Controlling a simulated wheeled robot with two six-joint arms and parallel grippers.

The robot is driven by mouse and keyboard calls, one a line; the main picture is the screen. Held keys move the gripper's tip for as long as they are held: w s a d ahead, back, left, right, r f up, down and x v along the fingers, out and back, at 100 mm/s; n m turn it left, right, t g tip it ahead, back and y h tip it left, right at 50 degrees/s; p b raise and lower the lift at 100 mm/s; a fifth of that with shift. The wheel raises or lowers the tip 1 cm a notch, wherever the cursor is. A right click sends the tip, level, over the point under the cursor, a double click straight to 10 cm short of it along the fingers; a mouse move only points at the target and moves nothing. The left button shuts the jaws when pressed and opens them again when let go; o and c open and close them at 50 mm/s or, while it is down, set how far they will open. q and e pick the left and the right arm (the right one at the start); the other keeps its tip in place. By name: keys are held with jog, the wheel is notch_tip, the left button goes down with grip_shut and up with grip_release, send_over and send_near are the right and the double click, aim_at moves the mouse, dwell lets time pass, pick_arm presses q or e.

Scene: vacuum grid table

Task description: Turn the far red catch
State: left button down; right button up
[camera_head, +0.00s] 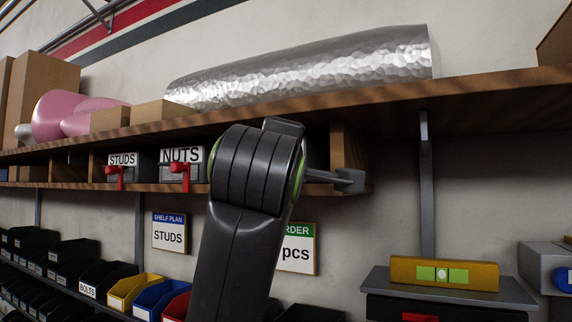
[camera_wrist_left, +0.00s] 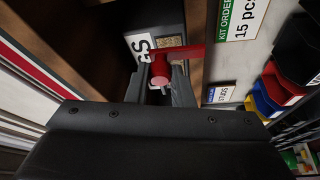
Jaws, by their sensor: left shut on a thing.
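In the left wrist view a red catch (camera_wrist_left: 160,70) with a round knob and a flat bar sits on the front of a dark box whose white label (camera_wrist_left: 142,45) shows an S. The fingers of my left gripper (camera_wrist_left: 159,90) are shut on the knob, one on each side. The bar reaches to the right in that view, towards the kit order sign. In the head view my left wrist hides this catch and the fingertips. Two more red catches show there, on the STUDS box (camera_head: 120,174) and the NUTS box (camera_head: 181,172). My right gripper is not in view.
The boxes sit under a wooden shelf (camera_head: 480,92) that carries a silver roll (camera_head: 300,70) and cartons. A STUDS sign (camera_head: 170,233) and a kit order sign (camera_head: 301,250) hang below. Coloured bins (camera_head: 133,290) stand lower left, a yellow block (camera_head: 445,273) lower right.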

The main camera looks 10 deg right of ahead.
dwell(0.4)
pick_arm(q)
jog(key=c, duration=1.3)
grip_release()
jog(key=shift+a, duration=0.1)
jog(key=shift+o, duration=0.2)
jog(key=shift+w, duration=0.15)
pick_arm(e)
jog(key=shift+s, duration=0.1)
